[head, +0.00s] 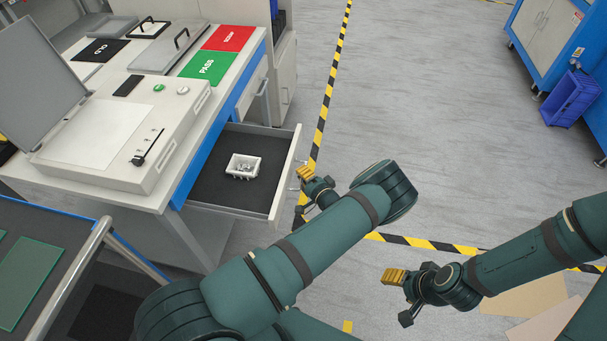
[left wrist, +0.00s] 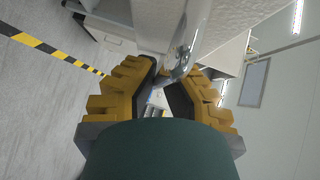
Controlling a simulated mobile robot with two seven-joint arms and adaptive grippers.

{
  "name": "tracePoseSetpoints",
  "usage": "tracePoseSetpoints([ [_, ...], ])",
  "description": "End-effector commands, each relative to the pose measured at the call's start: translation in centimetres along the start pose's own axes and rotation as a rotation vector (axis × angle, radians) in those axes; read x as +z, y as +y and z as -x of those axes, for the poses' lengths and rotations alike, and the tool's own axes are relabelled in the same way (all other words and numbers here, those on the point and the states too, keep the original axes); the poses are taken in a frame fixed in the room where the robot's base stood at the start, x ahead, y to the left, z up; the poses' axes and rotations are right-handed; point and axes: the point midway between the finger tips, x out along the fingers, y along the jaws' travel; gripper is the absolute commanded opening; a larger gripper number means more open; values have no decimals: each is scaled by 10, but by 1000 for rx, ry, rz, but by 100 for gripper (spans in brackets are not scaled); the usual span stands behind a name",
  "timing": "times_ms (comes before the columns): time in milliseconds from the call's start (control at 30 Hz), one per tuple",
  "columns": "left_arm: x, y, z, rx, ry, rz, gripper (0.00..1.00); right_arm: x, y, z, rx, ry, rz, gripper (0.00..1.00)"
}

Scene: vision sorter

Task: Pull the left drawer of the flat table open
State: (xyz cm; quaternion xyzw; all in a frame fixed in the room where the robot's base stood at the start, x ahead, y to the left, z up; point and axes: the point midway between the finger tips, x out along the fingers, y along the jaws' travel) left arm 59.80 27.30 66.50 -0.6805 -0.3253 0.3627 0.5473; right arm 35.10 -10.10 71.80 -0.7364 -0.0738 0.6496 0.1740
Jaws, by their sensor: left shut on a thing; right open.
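The left drawer (head: 288,170) of the flat table (head: 185,150) is pulled well out, its dark-lined inside showing. A small white tray (head: 243,166) with small metal parts lies in it. My left gripper (head: 304,174) is at the outer face of the drawer front. In the left wrist view, the yellow fingers of my left gripper (left wrist: 165,80) are closed around the shiny metal drawer handle (left wrist: 186,45). The gripped part of the handle is partly hidden. My right gripper (head: 394,277) is open and empty above the floor at the right.
On the table are a lidded device (head: 105,140), a green PASS mat (head: 208,67) and a red mat (head: 229,38). A dark cart with a rail (head: 75,270) stands at lower left. A blue cabinet (head: 548,30) stands far right. Striped tape crosses the clear floor.

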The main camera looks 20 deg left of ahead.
Motion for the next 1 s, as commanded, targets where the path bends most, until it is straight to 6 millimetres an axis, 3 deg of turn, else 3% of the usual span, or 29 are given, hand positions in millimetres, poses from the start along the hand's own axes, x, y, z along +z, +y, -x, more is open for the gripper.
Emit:
tracePoseSetpoints([
  [467,-2,-1,0,-2,4,2,0,0,0,0,0,0,0,59],
  [500,-2,-1,0,-2,3,2,24,0,0,0,0,0,0,59],
  [567,-2,-1,0,-2,3,2,41,0,0,0,0,0,0,59],
  [867,-1,0,0,-1,1,0,41,0,0,0,0,0,0,59],
  [1000,-1,0,11,0,3,0,41,0,0,0,0,0,0,59],
])
